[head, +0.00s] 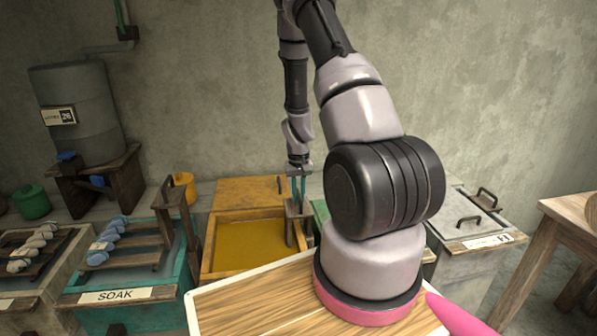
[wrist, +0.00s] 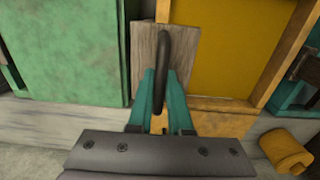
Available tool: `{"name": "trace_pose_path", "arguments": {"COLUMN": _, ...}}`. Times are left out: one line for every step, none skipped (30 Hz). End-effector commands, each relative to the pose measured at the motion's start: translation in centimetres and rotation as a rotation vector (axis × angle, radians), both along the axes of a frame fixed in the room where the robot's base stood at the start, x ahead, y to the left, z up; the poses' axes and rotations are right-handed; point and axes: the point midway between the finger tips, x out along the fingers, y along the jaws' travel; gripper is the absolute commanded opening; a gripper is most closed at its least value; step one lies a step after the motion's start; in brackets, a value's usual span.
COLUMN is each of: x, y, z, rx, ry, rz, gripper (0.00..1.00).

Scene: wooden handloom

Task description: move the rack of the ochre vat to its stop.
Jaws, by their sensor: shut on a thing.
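The ochre vat (head: 208,262) stands in the middle of the head view, an orange-framed box with flat ochre liquid in its open near part. A brown wooden rack (head: 290,232) stands at the vat's right side. In the wrist view its grey-brown board (wrist: 148,45) carries a dark upright handle (wrist: 163,60). My gripper (head: 298,192) reaches down over the rack from above. Its teal fingers (wrist: 163,95) are shut on the handle, one on each side. The lower part of the rack is hidden.
A green vat (wrist: 70,50) adjoins the rack's other side, mostly behind my arm in the head view. A teal SOAK vat (head: 115,296) stands left. A grey lidded vat (head: 465,222) stands right.

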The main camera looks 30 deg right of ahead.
Motion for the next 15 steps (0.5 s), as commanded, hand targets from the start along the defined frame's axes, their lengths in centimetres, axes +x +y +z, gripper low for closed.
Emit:
{"name": "trace_pose_path", "arguments": {"x": 0.1, "y": 0.0, "z": 0.6, "rx": -0.001, "ry": -0.003, "rz": 0.001, "gripper": 0.0}}
{"name": "trace_pose_path", "arguments": {"x": 0.1, "y": 0.0, "z": 0.9, "rx": -0.001, "ry": -0.003, "rz": 0.001, "gripper": 0.0}}
{"name": "trace_pose_path", "arguments": {"x": 0.1, "y": 0.0, "z": 1.3, "rx": -0.001, "ry": -0.002, "rz": 0.001, "gripper": 0.0}}
{"name": "trace_pose_path", "arguments": {"x": 0.0, "y": 0.0, "z": 1.6, "rx": -0.001, "ry": -0.002, "rz": 0.001, "gripper": 0.0}}
{"name": "trace_pose_path", "arguments": {"x": 0.1, "y": 0.1, "z": 1.9, "rx": -0.001, "ry": -0.003, "rz": 0.001, "gripper": 0.0}}
{"name": "trace_pose_path", "arguments": {"x": 0.1, "y": 0.1, "z": 2.3, "rx": 0.0, "ry": -0.004, "rz": 0.001, "gripper": 0.0}}
{"name": "trace_pose_path", "arguments": {"x": 0.1, "y": 0.1, "z": 2.6, "rx": 0.0, "ry": -0.003, "rz": 0.0, "gripper": 0.0}}
{"name": "trace_pose_path", "arguments": {"x": 0.1, "y": 0.1, "z": 2.9, "rx": 0.0, "ry": -0.003, "rz": 0.0, "gripper": 0.0}}
{"name": "trace_pose_path", "arguments": {"x": 0.1, "y": 0.0, "z": 3.3, "rx": -0.001, "ry": -0.003, "rz": 0.001, "gripper": 0.0}}
{"name": "trace_pose_path", "arguments": {"x": 0.1, "y": 0.0, "z": 3.6, "rx": -0.001, "ry": -0.004, "rz": 0.001, "gripper": 0.0}}
{"name": "trace_pose_path", "arguments": {"x": 0.1, "y": 0.0, "z": 3.9, "rx": -0.001, "ry": -0.004, "rz": 0.0, "gripper": 0.0}}
{"name": "trace_pose_path", "arguments": {"x": 0.1, "y": 0.0, "z": 4.3, "rx": -0.001, "ry": -0.003, "rz": -0.001, "gripper": 0.0}}
{"name": "trace_pose_path", "arguments": {"x": 0.1, "y": 0.0, "z": 4.6, "rx": -0.001, "ry": -0.003, "rz": 0.0, "gripper": 0.0}}
{"name": "trace_pose_path", "arguments": {"x": 0.1, "y": 0.0, "z": 4.9, "rx": -0.001, "ry": -0.004, "rz": 0.0, "gripper": 0.0}}
{"name": "trace_pose_path", "arguments": {"x": 0.1, "y": 0.1, "z": 5.3, "rx": 0.0, "ry": -0.004, "rz": 0.001, "gripper": 0.0}}
